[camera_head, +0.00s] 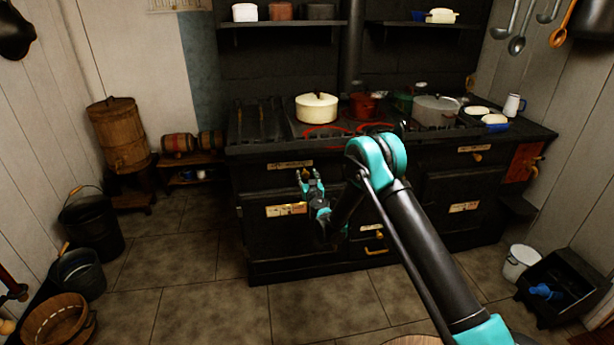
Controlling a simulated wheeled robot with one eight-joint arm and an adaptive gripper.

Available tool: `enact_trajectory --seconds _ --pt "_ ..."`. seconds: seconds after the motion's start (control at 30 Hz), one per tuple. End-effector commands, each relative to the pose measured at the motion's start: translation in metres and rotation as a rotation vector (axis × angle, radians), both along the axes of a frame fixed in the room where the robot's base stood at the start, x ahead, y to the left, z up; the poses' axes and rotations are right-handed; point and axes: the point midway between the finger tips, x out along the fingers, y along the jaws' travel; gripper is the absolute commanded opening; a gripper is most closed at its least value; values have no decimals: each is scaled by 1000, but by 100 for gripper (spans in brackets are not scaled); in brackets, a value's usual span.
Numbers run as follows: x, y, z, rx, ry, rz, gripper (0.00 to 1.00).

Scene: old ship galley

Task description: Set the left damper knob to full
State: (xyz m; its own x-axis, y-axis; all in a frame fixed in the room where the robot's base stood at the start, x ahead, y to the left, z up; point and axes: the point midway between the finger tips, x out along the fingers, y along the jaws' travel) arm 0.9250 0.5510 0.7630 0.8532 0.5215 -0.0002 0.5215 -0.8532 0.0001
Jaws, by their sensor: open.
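The black stove (262,222) stands against the back wall. A pale label strip (290,165) is on the upper left of its front. My gripper (308,173) is in front of the stove, just below and right of this label, with its two fingers apart and pointing up. I cannot make out the left damper knob or its setting; my gripper and arm cover part of the front there. A similar label (470,148) with a small brass-coloured knob (477,157) is on the upper right of the front. Nothing shows between my fingers.
A cream pot (316,107), a red pot (363,105) and a grey pot (436,110) stand on the stove top. A wooden barrel (119,135) and dark buckets are at the left. A black bin (565,288) and white bucket (519,262) are at the right.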

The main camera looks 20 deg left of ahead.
Motion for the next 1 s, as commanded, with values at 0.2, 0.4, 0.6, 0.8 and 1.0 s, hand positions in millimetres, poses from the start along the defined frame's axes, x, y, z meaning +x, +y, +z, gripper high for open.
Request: enact_trajectory --seconds 0.2,0.4,0.6,0.8,1.0 --pt "-29 -18 0 0 0 0 50" --pt "-52 -32 0 0 0 0 50" --pt "-59 -37 0 0 0 -1 50" --pt "-59 -37 0 0 0 -1 50" --pt "-58 -38 0 0 0 -3 50"
